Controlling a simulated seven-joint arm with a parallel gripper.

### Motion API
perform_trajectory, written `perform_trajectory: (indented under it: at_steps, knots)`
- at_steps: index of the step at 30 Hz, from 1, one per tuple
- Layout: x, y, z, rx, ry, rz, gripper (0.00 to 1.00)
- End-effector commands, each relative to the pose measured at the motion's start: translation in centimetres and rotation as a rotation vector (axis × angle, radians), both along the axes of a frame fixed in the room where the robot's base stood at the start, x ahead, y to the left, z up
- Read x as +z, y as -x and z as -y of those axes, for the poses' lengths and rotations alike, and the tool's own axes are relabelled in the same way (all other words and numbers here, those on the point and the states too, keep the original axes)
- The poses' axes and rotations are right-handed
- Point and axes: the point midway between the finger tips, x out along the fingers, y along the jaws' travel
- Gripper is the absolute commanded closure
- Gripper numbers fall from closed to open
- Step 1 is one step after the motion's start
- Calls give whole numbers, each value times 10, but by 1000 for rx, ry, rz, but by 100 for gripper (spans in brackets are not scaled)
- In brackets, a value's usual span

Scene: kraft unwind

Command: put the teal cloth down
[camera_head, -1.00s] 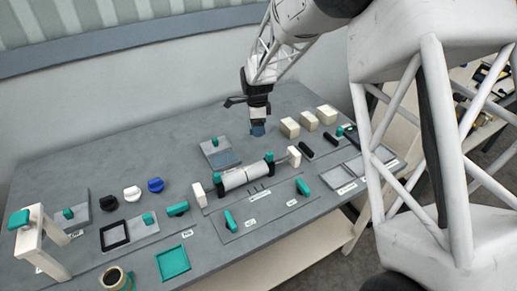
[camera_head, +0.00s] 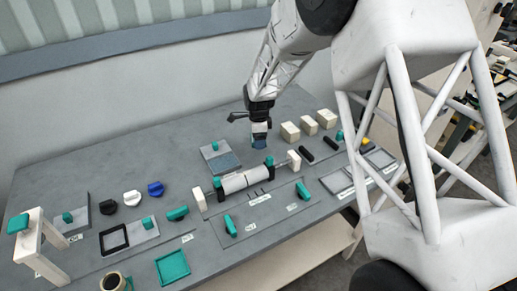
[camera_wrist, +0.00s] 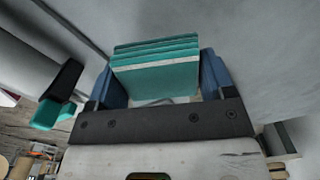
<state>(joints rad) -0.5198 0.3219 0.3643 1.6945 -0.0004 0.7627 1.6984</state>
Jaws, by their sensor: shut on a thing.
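The teal cloth (camera_wrist: 156,68) shows in the wrist view as a folded, layered teal stack with a pale stripe along one edge. It lies between the two blue fingers of my gripper (camera_wrist: 157,85), which is shut on it. In the head view my gripper (camera_head: 259,142) hangs over the rear middle of the grey bench (camera_head: 90,165), behind the white roller (camera_head: 242,180). The cloth cannot be made out there. The exact gap between the fingers and the bench is hard to tell.
A grey plate with a teal knob (camera_head: 220,159) lies left of my gripper. Several cream blocks (camera_head: 307,125) stand to its right. A teal square tray (camera_head: 172,267) lies at the front edge. Black, white and blue pieces (camera_head: 132,198) sit at left. The rear left bench is clear.

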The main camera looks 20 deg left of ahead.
Motion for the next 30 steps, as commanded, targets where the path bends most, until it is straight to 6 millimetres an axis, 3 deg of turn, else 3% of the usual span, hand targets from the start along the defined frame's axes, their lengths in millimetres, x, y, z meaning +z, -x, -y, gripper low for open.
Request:
perform_trajectory:
  at_steps: [5,17,30]
  knots:
    - [-14,0,0,0,0,1,50]
    - [-18,0,0,0,0,1,50]
    - [-53,0,0,0,0,1,50]
